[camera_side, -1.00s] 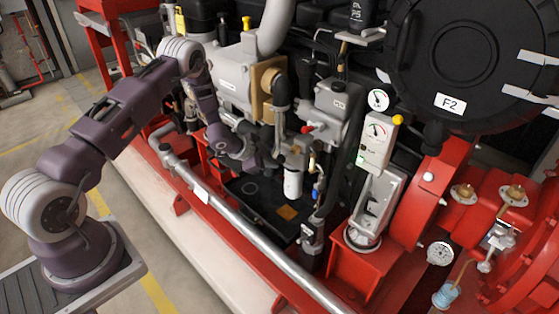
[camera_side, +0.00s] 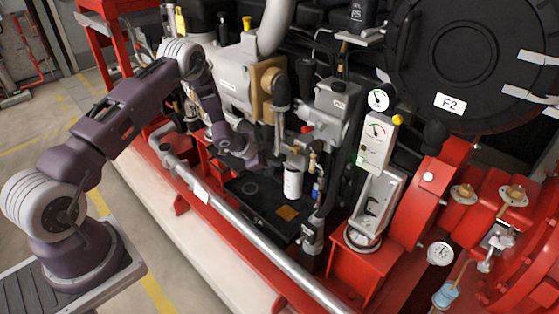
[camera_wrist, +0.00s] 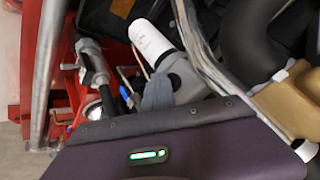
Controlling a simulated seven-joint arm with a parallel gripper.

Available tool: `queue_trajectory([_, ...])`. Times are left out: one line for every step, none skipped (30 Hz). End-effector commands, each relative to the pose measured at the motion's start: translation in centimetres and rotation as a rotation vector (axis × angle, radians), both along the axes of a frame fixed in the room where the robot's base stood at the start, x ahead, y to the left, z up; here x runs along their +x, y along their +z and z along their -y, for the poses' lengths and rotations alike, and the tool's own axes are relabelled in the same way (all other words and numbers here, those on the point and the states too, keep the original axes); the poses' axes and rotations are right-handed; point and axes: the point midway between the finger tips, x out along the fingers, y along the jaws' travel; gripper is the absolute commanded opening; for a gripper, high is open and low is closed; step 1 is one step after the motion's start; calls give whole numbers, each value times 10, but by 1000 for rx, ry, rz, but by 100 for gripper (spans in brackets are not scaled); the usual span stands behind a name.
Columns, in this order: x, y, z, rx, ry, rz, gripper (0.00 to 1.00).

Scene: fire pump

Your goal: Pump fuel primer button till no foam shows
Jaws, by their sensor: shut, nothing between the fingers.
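My gripper (camera_side: 264,162) is low among the engine parts in the side view, just left of the white cylindrical filter (camera_side: 292,183). In the wrist view, its grey fingertips (camera_wrist: 157,93) look shut and empty, close to the grey head (camera_wrist: 188,82) above the white filter (camera_wrist: 150,42). I cannot make out the primer button itself, nor whether the fingers touch anything. A small cup with pale blue contents (camera_side: 446,296) is at the lower right, with a thin tan hose above it. It is too small to tell whether foam shows.
A silver rail (camera_side: 250,240) runs along the front of the red frame. A black tray (camera_side: 258,198) lies below the filter. A gauge box (camera_side: 376,142) and a large black round cover (camera_side: 455,60) stand to the right. Hoses and fittings crowd the gripper.

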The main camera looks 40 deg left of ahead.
Motion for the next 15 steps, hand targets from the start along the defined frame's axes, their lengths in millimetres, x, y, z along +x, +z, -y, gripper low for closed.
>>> queue_trajectory([1, 0, 0, -1, 0, 2, 0])
queue_trajectory([2, 0, 0, -1, 0, 2, 0])
queue_trajectory([2, 0, 0, -1, 0, 2, 0])
queue_trajectory([2, 0, 0, -1, 0, 2, 0])
queue_trajectory([3, 1, 0, -1, -1, 3, 0])
queue_trajectory([4, 1, 1, -1, -1, 3, 0])
queue_trajectory([4, 1, 0, -1, 0, 4, 0])
queue_trajectory([4, 1, 0, -1, -1, 4, 0])
queue_trajectory([5, 1, 1, -1, -1, 4, 0])
queue_trajectory([6, 1, 1, -1, -1, 4, 0])
queue_trajectory([6, 1, 1, -1, -1, 4, 0])
queue_trajectory([7, 1, 1, -1, -1, 4, 0])
queue_trajectory([7, 1, 1, -1, -1, 4, 0])
queue_trajectory([7, 1, 1, -2, 0, 4, 0])
queue_trajectory([7, 1, 1, -1, -1, 4, 0])
